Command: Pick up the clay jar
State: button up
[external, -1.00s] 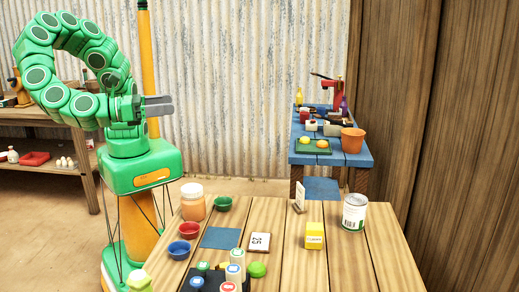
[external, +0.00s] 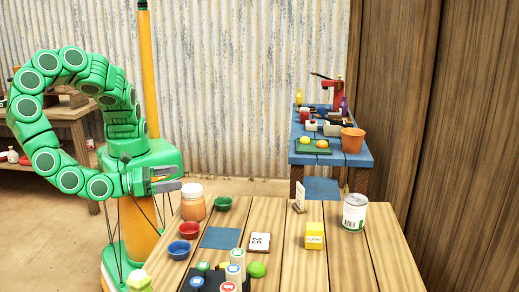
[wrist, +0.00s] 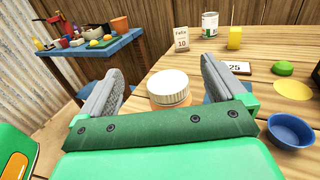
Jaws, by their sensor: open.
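My gripper (external: 173,178) is open and empty, just left of the jar at about lid height. Both fingers point toward the jar in the wrist view (wrist: 161,72), one on each side of the lid.
A green bowl (external: 222,203), a red bowl (external: 189,229) and a blue bowl (external: 178,249) stand near the jar. A blue mat (external: 221,238) and a 25 card (external: 259,242) lie beyond. A can (external: 354,212) and yellow box (external: 314,236) stand further right.

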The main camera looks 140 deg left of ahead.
aim_at(198, 192)
notch_tip(198, 192, down, 6)
jog(key=shift+r, duration=0.15)
jog(key=shift+w+x, duration=0.1)
jog(key=shift+x, duration=1.85)
jog(key=shift+w+x, duration=0.15)
jog(key=shift+x, duration=1.75)
jog(key=shift+c, duration=0.4)
jog(key=c, duration=1.2)
